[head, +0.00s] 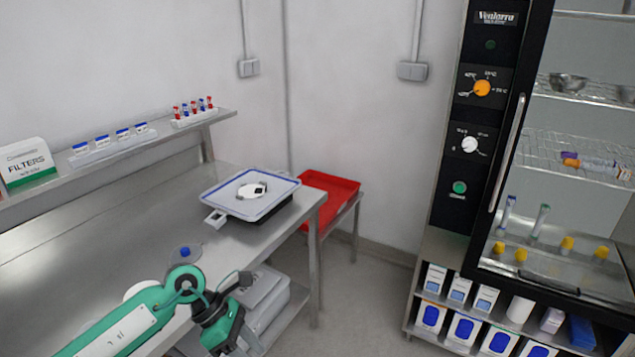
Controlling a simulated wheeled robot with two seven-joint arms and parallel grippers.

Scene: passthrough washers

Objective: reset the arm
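My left arm, green and white, comes in from the lower left over the front edge of the steel table (110,240). My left gripper (238,284) is dark and small in the head view, beside the table's front edge and above the lower shelf. Nothing clear shows between its fingers, and I cannot tell whether they are open or shut. My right arm and gripper are not in view.
A white tray device (222,205) stands on the table's right end. A blue-capped item (185,252) is close behind my arm. A red tray (335,185) is on a low stand. A glass-door cabinet (482,120) is right; floor between is clear.

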